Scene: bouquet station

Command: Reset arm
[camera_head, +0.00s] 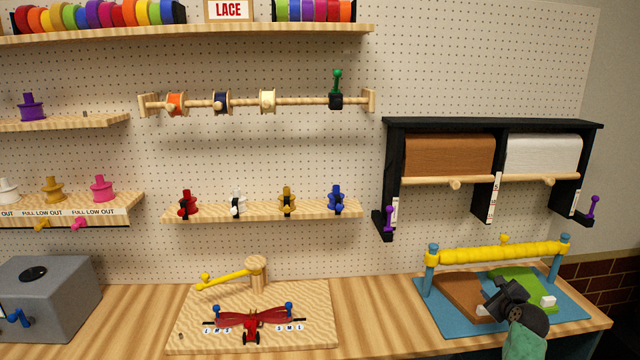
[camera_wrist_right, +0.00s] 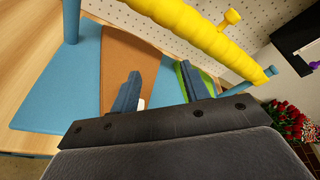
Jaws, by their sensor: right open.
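My right gripper (camera_head: 490,306) is at the lower right of the head view, over the blue mat (camera_head: 571,308) with the yellow roller (camera_head: 497,254) just behind it. In the right wrist view its two fingers (camera_wrist_right: 165,92) stand apart with nothing between them. Beyond the fingers are a brown sheet (camera_wrist_right: 130,56) and a green sheet (camera_wrist_right: 207,86) on the mat. A small white piece (camera_head: 548,301) sits on the green sheet. Whether the fingers touch the sheets cannot be told. My left gripper is not in view.
A black rack (camera_head: 493,123) with brown and white paper rolls hangs above the mat. A wooden board (camera_head: 190,325) with a red bow item lies mid-table. A grey box (camera_head: 60,285) stands at left. Red flowers (camera_wrist_right: 288,120) show in the wrist view. Bare table lies between board and mat.

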